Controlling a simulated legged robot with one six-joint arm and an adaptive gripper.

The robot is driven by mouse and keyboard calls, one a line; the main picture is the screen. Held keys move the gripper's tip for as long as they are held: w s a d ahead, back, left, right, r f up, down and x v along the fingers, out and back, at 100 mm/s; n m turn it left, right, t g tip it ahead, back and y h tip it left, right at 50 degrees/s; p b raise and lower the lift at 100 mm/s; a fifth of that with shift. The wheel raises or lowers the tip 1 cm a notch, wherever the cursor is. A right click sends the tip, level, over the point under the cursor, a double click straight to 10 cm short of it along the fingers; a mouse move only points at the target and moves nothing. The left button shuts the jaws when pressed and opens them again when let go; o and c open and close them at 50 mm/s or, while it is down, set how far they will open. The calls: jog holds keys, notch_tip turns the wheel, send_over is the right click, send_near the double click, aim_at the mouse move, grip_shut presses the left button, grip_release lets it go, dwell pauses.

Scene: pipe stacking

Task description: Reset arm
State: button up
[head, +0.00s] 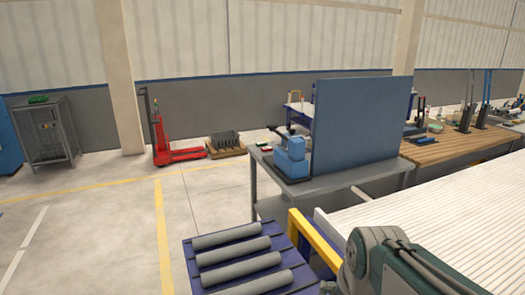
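Part of my arm (405,270), dark green-grey and rounded, shows at the bottom right edge. My gripper is not in view, so I cannot see whether it is open or holds anything. Several grey pipes (237,256) lie side by side, apart from one another, on a dark blue rack (194,268) at the bottom centre. The near end of the rack is cut off by the frame edge.
A yellow bar (316,240) stands between the rack and a wide white ribbed surface (440,232). A grey workbench (335,184) with a blue machine (291,158) and blue panel (362,122) lies beyond. A red pallet jack (178,154) stands back left. Floor at left is clear.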

jog(key=s+r+n+t, duration=0.1)
jog(key=s+n, duration=0.3)
jog(key=s, duration=0.5)
jog(key=shift+r+t, duration=0.4)
jog(key=shift+r, duration=0.2)
